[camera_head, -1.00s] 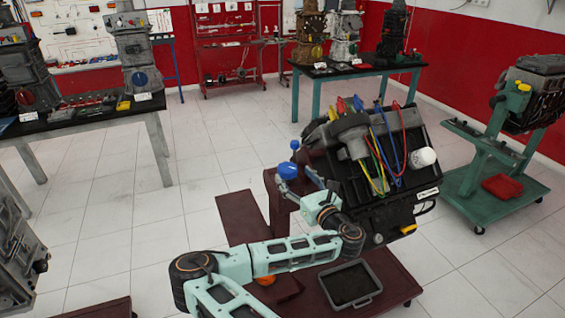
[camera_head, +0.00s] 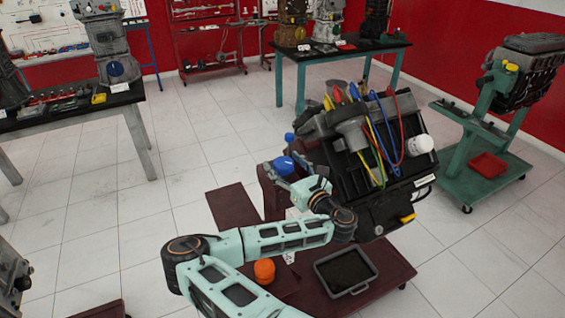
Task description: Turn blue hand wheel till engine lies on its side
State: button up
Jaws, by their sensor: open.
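The blue hand wheel (camera_head: 284,165) is on the left end of the dark red engine stand (camera_head: 268,190), with a smaller blue knob (camera_head: 289,137) just above it. The black engine (camera_head: 375,165), with red, blue and yellow hoses, sits on the stand tilted, neither upright nor flat on its side. My arm reaches in from below. My gripper (camera_head: 291,182) is at the wheel's lower right edge; it is open. The fingers are small and partly hidden, and I cannot tell whether they touch the wheel.
A grey tray (camera_head: 346,276) and an orange object (camera_head: 264,271) are on the stand's base below my arm. A green engine stand (camera_head: 480,155) is at right. A workbench (camera_head: 75,112) is at left and a teal-legged table (camera_head: 340,52) behind. Tiled floor between is clear.

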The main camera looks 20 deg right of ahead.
jog(key=shift+c, duration=0.4)
jog(key=c, duration=1.1)
